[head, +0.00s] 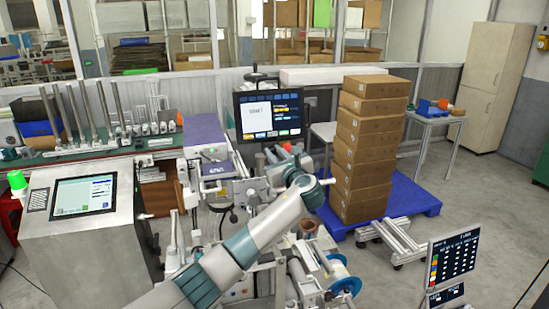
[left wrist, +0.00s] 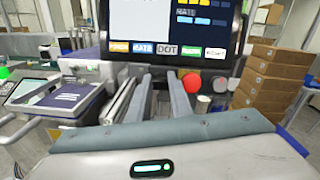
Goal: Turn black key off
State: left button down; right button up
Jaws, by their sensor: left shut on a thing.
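A monitor (head: 270,110) stands at the centre of the machine; its lower part fills the top of the left wrist view (left wrist: 165,28). Below its screen is a panel with a red round button (left wrist: 191,83) and a pale round knob (left wrist: 220,84). My left gripper (head: 274,153) reaches up to this panel. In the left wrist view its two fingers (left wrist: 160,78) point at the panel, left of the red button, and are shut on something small. That is where the black key would be, but the fingertips hide it, so its angle cannot be told. My right gripper is not in view.
A stack of brown boxes (head: 365,145) stands on a blue pallet (head: 405,197) to the right. A purple-topped unit (head: 205,152) is left of the monitor. A grey cabinet with a screen (head: 85,195) stands at the left. Another screen (head: 456,258) is at the lower right.

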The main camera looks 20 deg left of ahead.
pick_arm(q)
jog(key=n+g+b, duration=0.1)
jog(key=n+b, duration=0.2)
jog(key=n, duration=0.2)
jog(key=n+g+y+b, duration=0.1)
jog(key=n+b, duration=0.3)
jog(key=n, duration=0.1)
jog(key=shift+w+d+f, duration=0.1)
jog(key=shift+d+f, duration=0.05)
jog(key=shift+d, duration=0.05)
jog(key=shift+r+n+g+h+b, duration=0.15)
jog(key=shift+n+g+b, duration=0.25)
jog(key=shift+n+b, duration=0.95)
jog(key=shift+r+n+g+h+b, duration=0.15)
jog(key=shift+n+g+b, duration=0.25)
jog(key=shift+n, duration=1.85)
jog(key=c, duration=2)
grip_release()
jog(key=shift+o, duration=0.7)
